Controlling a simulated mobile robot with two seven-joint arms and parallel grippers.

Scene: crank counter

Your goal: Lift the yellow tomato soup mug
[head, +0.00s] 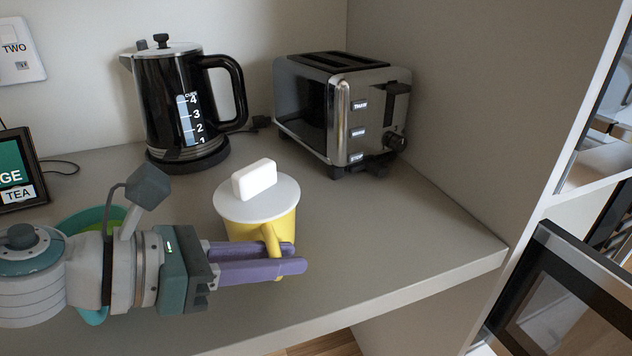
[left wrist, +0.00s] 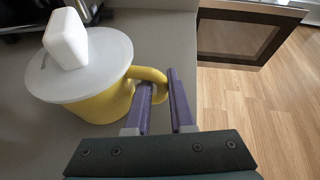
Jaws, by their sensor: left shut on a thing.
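The yellow mug (head: 243,231) stands upright on the counter in the head view, with a pale round lid (head: 257,199) and a white block-shaped knob (head: 254,180) on top. My left gripper (head: 290,259) comes in from the left, in front of the mug, with its purple fingers at the handle (head: 272,238). In the left wrist view the mug (left wrist: 104,104) is at the left, and the handle (left wrist: 152,75) reaches between the fingers of the gripper (left wrist: 160,85). The left gripper is shut on the handle. I cannot tell whether the mug's base touches the counter. My right gripper is not in view.
A black kettle (head: 168,105) stands behind the mug, and a silver toaster (head: 345,105) stands at the back right. A teal bowl (head: 87,219) is partly hidden behind my left arm. A dark-framed screen (head: 15,165) is at the far left. The counter (head: 400,230) is clear to the right.

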